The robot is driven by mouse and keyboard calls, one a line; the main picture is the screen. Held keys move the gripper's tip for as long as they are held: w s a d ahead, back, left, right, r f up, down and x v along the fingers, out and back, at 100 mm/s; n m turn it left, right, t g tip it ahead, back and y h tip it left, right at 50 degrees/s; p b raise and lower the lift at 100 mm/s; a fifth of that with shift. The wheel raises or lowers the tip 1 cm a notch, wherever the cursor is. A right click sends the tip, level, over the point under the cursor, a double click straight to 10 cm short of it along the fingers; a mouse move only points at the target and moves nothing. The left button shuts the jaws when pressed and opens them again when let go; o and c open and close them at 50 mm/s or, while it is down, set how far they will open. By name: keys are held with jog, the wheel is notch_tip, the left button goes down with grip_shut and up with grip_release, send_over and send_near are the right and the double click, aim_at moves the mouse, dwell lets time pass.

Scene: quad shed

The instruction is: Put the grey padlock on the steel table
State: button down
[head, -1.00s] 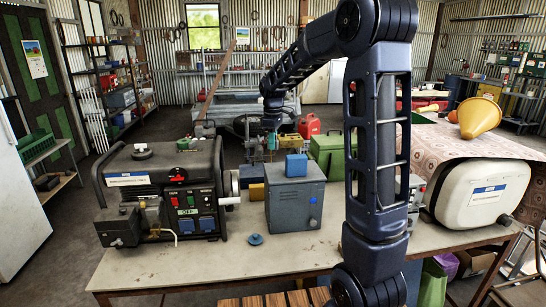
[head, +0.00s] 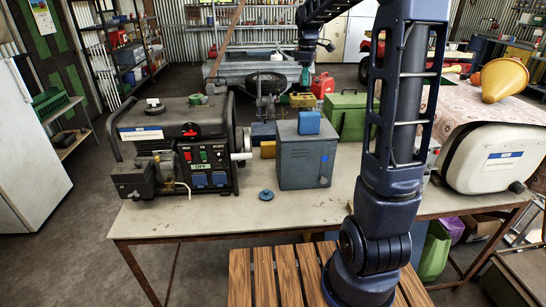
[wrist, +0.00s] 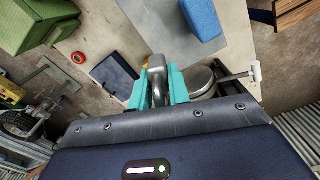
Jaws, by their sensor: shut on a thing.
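My gripper (head: 306,76) hangs above the far side of the cream-topped steel table (head: 225,226), behind the grey-blue metal box. In the wrist view its teal fingers (wrist: 157,88) are shut on a grey, rounded metal piece, which looks like the grey padlock (wrist: 158,68). The fingers and gripper body hide part of it. The padlock is too small to make out in the head view. The steel table's top also shows below the gripper in the wrist view (wrist: 105,32).
On the table stand a generator (head: 180,150), a grey-blue box (head: 304,160) with a blue box (head: 309,122) on it, a green box (head: 346,116) and a white tank (head: 490,160). A blue disc (head: 266,195) lies in front. The front strip is mostly clear.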

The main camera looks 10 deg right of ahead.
jog(key=d+f+n, duration=0.1)
jog(key=d+f, duration=0.4)
jog(key=d, duration=0.5)
jog(key=d+f+n, duration=0.1)
jog(key=d+f, duration=0.5)
jog(key=d, duration=0.4)
jog(key=s+d+f+n, duration=0.1)
jog(key=s+d+f, duration=0.35)
jog(key=d, duration=0.45)
jog(key=s+d+f+n, duration=0.1)
jog(key=s+d+f, duration=0.35)
jog(key=d, duration=0.45)
jog(key=f, duration=2)
jog(key=shift+w+a+f, duration=0.1)
jog(key=shift+w+f, duration=0.2)
jog(key=shift+w, duration=0.1)
jog(key=shift+f, duration=0.1)
jog(key=c, duration=1.7)
grip_release()
jog(key=o, duration=0.4)
